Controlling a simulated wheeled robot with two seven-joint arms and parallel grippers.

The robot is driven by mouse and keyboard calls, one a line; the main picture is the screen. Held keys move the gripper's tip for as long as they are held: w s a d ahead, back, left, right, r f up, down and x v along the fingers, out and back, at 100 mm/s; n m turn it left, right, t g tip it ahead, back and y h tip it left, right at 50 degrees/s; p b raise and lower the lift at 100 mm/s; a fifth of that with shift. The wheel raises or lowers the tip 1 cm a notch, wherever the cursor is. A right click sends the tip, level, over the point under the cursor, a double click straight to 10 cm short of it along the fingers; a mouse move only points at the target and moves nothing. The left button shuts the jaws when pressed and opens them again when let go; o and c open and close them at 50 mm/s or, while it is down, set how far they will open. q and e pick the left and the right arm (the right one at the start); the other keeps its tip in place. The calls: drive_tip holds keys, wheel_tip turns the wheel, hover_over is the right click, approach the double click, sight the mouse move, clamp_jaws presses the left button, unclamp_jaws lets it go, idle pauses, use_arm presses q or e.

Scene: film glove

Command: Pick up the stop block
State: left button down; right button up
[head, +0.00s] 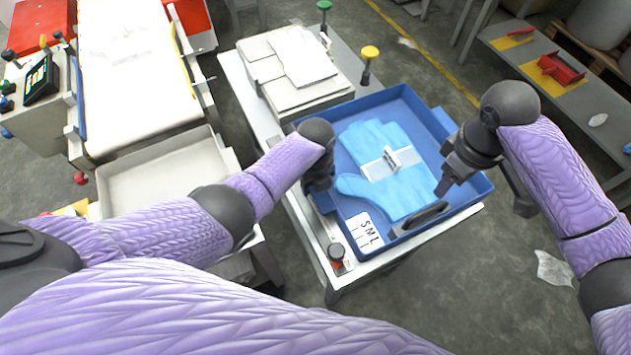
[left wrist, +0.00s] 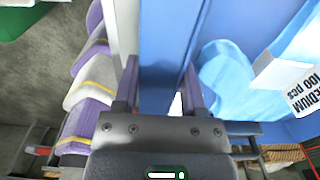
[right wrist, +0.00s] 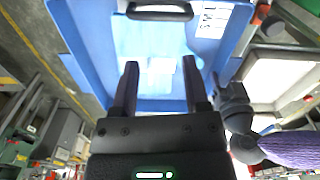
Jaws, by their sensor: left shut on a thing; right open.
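No thing here is clearly marked as the stop block. A red block-like piece (head: 561,68) lies on the grey bench at the upper right, and I cannot tell whether it is the one. My left gripper (head: 320,182) is shut on the left wall of the blue tray (head: 409,100); the wall (left wrist: 162,60) runs between its fingers in the left wrist view. My right gripper (head: 440,185) is open and empty at the tray's right side. In the right wrist view its fingers (right wrist: 160,65) point at the tray, with nothing between them.
A blue glove (head: 362,138) with a white band (head: 378,168) lies in the tray, beside an S M L card (head: 364,233). The tray rests on a white table (head: 236,80) with stacked pale boards (head: 300,60). A white machine (head: 130,60) stands left. Open floor separates table and bench.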

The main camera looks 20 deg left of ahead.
drive_tip(key=shift+c, duration=1.4)
drive_tip(key=n+t+h, duration=0.2)
drive_tip(key=n+t, duration=0.9)
drive_tip(key=t, duration=0.2)
approach(428, 210)
drive_tip(key=x, duration=1)
drive_tip(key=shift+f, duration=0.35)
